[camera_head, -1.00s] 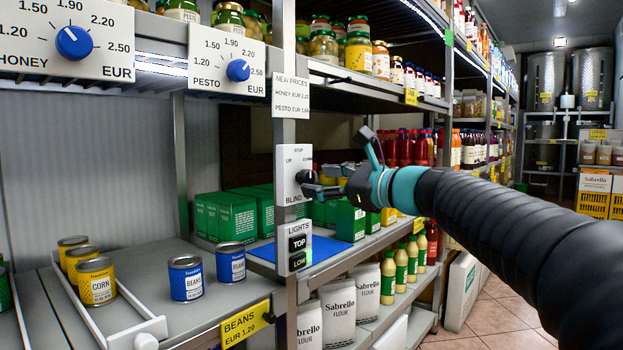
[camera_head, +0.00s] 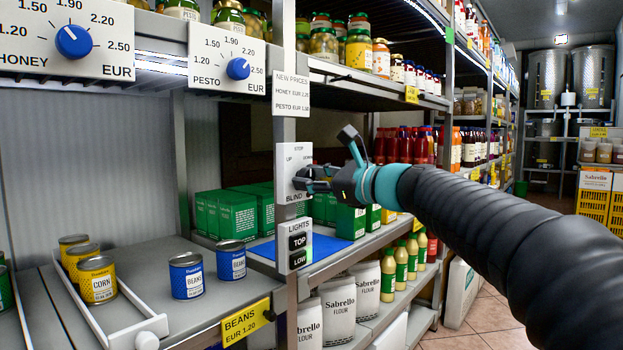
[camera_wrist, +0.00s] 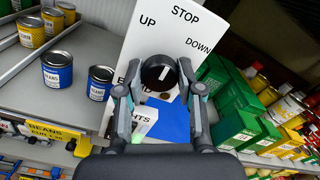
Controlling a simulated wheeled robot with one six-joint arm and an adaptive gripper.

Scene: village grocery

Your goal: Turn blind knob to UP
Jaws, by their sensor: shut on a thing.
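The blind panel (camera_head: 286,160) is a white plate on the shelf post, marked UP, STOP and DOWN. Its black round knob (camera_wrist: 157,71) has a white mark that points up and to the right in the wrist view, roughly between STOP and DOWN. My gripper (camera_head: 305,180) is at the panel. In the wrist view my gripper (camera_wrist: 160,78) has one finger on each side of the knob and is shut on it. In the head view the fingers mostly hide the knob.
Just below is the lights panel (camera_head: 291,228) with TOP and LOW buttons. Blue bean cans (camera_head: 187,276) stand on the shelf at left. Green boxes (camera_head: 238,214) stand behind the post. The aisle floor (camera_head: 490,318) at right is clear.

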